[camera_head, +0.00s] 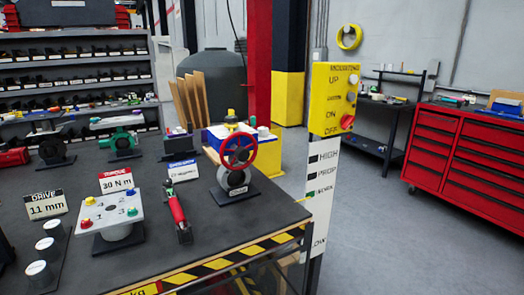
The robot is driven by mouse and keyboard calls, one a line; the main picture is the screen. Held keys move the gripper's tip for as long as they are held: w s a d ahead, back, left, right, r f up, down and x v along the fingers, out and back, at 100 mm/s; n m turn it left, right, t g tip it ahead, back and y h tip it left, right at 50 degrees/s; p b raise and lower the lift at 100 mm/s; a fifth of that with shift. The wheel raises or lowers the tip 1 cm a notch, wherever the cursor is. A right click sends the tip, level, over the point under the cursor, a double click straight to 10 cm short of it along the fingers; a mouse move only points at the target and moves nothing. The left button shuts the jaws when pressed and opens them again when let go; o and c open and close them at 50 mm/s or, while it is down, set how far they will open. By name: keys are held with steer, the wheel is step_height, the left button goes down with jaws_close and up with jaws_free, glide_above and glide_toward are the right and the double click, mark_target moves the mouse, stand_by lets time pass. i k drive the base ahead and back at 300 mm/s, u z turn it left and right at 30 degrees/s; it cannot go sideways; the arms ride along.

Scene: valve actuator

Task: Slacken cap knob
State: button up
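My gripper is not in this view. No part is plainly marked as the cap knob, and I cannot tell which one it is. A valve with a red handwheel (238,150) stands upright near the bench's right end, on a black base. A small yellow and green piece (231,115) shows above the wheel. Left of it, a light grey plate (112,211) on a round stand bears small coloured knobs: yellow (87,201), blue (129,193), green (132,212) and red (86,223). Nothing touches the valve or the knobs.
Signs read "30 N m" (117,181) and "11 mm" (46,205). A yellow control panel (335,98) on a post stands beyond the bench's striped edge (235,257). Open floor lies before the red drawer cabinet (468,155).

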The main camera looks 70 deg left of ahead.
mark_target(231, 120)
steer(key=z, duration=0.15)
steer(key=i, duration=2.35)
steer(key=u, duration=1.7)
steer(key=i, duration=0.1)
steer(key=u, duration=2.4)
steer(key=i, duration=0.8)
